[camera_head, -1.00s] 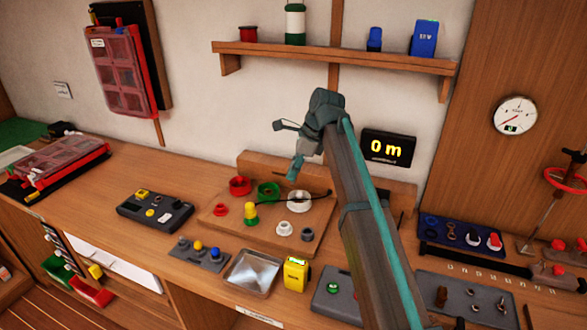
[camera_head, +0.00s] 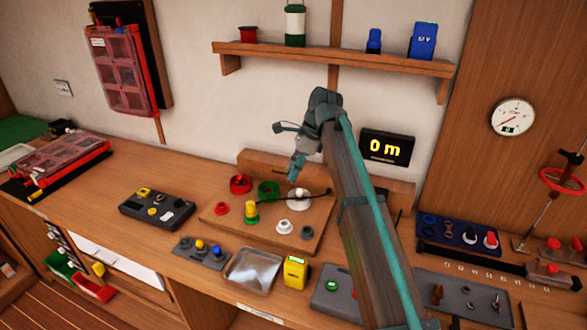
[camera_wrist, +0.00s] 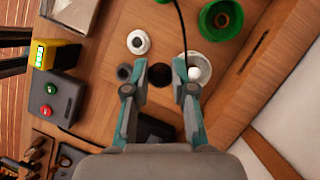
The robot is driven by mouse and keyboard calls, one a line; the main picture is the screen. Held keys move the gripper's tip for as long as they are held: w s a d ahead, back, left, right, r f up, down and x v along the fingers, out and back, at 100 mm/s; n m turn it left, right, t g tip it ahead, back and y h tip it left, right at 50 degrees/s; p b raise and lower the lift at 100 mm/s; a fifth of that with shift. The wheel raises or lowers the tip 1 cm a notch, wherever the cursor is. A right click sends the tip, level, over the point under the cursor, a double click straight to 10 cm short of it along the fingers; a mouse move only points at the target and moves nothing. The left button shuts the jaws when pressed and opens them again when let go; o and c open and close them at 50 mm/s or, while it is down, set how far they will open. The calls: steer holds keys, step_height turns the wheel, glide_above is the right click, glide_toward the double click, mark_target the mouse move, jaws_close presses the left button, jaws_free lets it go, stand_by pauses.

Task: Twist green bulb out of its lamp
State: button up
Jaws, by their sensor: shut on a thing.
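My gripper (camera_head: 294,176) is above the back of a wooden board (camera_head: 318,238), near a white ring-shaped holder (camera_head: 299,200). In the wrist view my two fingers (camera_wrist: 159,74) stand a little apart with a dark round thing (camera_wrist: 157,75) between them. They look closed on it, though its shape is unclear. A green round holder (camera_head: 268,190) is left of the white one; it also shows in the wrist view (camera_wrist: 220,20), wide and hollow. I cannot make out a green bulb for certain. The arm hides the board's right part.
A black line crosses the board near the white holder. Small red (camera_head: 221,208), yellow-on-green (camera_head: 251,212), white (camera_head: 284,227) and grey (camera_head: 307,233) pieces stand in front. A metal tray (camera_head: 253,270) and yellow device (camera_head: 296,272) are nearer. A display (camera_head: 387,147) is behind my arm.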

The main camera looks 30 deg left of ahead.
steer(key=shift+n+g+h+p, duration=0.55)
steer(key=shift+n+p, duration=0.75)
steer(key=shift+n, duration=0.3)
steer(key=shift+p, duration=0.5)
steer(key=shift+a, duration=0.1)
